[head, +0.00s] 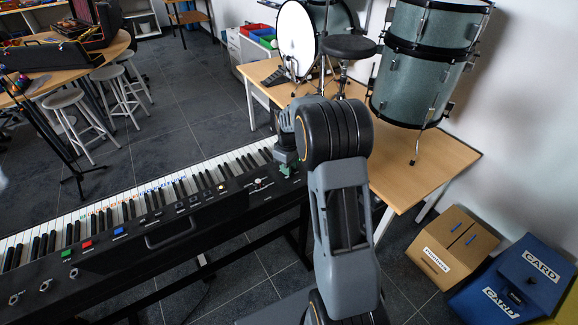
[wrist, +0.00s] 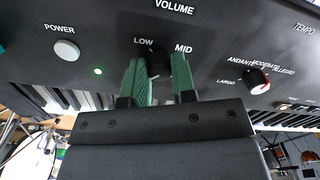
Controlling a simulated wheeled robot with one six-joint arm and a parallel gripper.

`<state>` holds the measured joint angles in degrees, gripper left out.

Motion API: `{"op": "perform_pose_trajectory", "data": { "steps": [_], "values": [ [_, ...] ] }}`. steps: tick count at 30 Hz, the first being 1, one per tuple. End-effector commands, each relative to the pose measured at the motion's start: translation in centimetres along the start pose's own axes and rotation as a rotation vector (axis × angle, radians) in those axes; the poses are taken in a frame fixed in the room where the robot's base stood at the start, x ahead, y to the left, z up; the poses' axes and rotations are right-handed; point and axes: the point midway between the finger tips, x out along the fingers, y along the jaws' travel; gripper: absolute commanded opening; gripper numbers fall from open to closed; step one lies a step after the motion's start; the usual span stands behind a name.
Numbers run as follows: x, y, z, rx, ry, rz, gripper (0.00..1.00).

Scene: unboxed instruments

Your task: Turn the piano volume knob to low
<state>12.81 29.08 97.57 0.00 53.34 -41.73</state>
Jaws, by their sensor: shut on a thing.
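The piano (head: 130,215) runs along the left in the head view, with its control panel facing me. In the wrist view the black volume knob (wrist: 160,67) sits under the word VOLUME, with LOW at its upper left and MID at its upper right. My gripper (wrist: 159,72) has its two green fingers on either side of the knob and is shut on it. The fingers hide the knob's sides, and I cannot tell clearly where its pointer stands. In the head view my gripper (head: 286,162) is at the piano's right end, partly hidden by my arm.
A white power button (wrist: 66,50) and a lit green light (wrist: 98,71) are left of the knob. A tempo knob (wrist: 258,82) is to the right. A wooden table (head: 440,155) with drums stands beyond the piano's right end. Boxes (head: 452,248) stand at lower right.

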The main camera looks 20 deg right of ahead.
Motion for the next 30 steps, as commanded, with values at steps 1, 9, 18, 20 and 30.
{"op": "perform_pose_trajectory", "data": {
  "steps": [1,9,18,20,30],
  "values": [
    [-0.02,-0.01,-0.01,0.004,0.0,0.0,0.01],
    [-0.04,0.0,-0.02,0.112,0.0,0.0,0.01],
    [-0.06,0.01,-0.02,0.377,0.0,0.0,0.01],
    [-0.06,0.02,-0.02,0.435,0.0,0.0,0.01],
    [-0.08,0.03,-0.03,0.757,0.001,0.0,0.01]
  ]
}}
